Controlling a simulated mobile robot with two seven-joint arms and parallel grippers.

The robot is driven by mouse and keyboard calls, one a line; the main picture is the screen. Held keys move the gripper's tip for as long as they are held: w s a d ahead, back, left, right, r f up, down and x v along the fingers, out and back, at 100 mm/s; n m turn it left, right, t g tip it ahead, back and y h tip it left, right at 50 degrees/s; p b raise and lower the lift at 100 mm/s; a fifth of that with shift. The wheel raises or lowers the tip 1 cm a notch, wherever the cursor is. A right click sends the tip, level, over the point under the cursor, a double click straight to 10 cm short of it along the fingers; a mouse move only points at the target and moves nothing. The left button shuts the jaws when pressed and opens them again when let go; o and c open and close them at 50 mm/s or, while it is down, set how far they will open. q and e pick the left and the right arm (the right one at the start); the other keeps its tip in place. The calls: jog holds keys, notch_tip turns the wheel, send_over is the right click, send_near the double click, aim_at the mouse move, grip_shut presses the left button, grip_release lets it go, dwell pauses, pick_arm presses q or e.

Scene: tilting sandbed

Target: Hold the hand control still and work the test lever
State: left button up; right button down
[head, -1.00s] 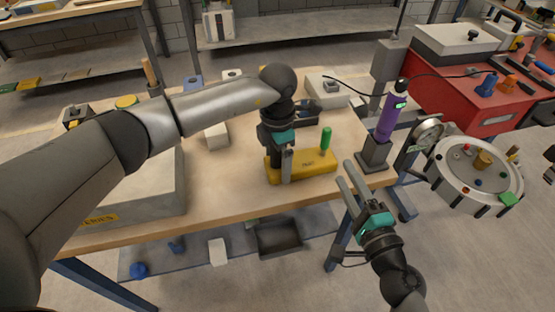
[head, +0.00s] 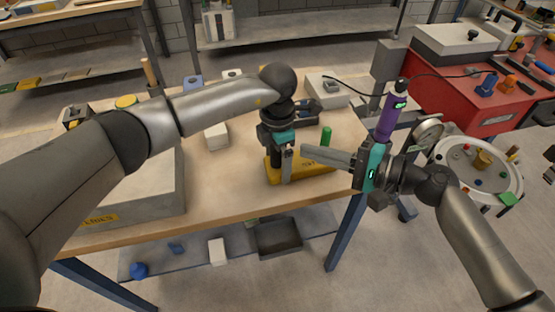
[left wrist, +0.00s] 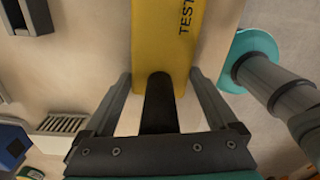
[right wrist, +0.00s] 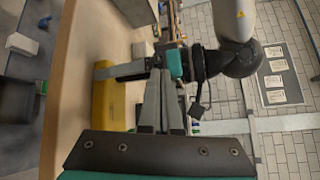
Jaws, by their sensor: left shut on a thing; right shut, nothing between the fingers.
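The hand control is a yellow box marked TEST (head: 318,171) lying on the wooden table, with a black post and an upright green lever (head: 326,132). My left gripper (head: 285,178) is shut on the black post; the left wrist view shows the post (left wrist: 160,105) between the fingers, against the yellow box (left wrist: 168,30). My right gripper (head: 307,154) is shut and empty. Its fingers point left, just in front of the lever in the head view, hiding the lever's foot; I cannot tell whether they touch it. The right wrist view shows the yellow box (right wrist: 103,105) beyond the fingers (right wrist: 158,80).
A purple handheld device (head: 392,112) with a cable stands close behind my right gripper. A grey box (head: 140,195) fills the table's left front. A round tray (head: 505,170) and a red bench (head: 440,85) stand at the right. The table's front edge is close below the hand control.

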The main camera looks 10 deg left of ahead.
jog(key=w+d+r+n+g+h, duration=0.1)
jog(key=w+d+r+n+h, duration=0.15)
jog(key=n+h, duration=0.4)
jog(key=w+d+r+n+g+h, duration=0.1)
jog(key=w+r+n+h, duration=0.3)
jog(key=n+h, duration=0.3)
notch_tip(320, 180, down, 6)
jog(key=m+h, duration=0.1)
dwell(0.3)
jog(key=shift+f, duration=0.2)
dwell(1.8)
jog(key=shift+s+x, duration=0.2)
jog(key=shift+x, duration=0.75)
jog(key=shift+s+x, duration=0.15)
jog(key=shift+x, duration=0.75)
jog(key=shift+d+f, duration=0.1)
jog(key=shift+d, duration=0.05)
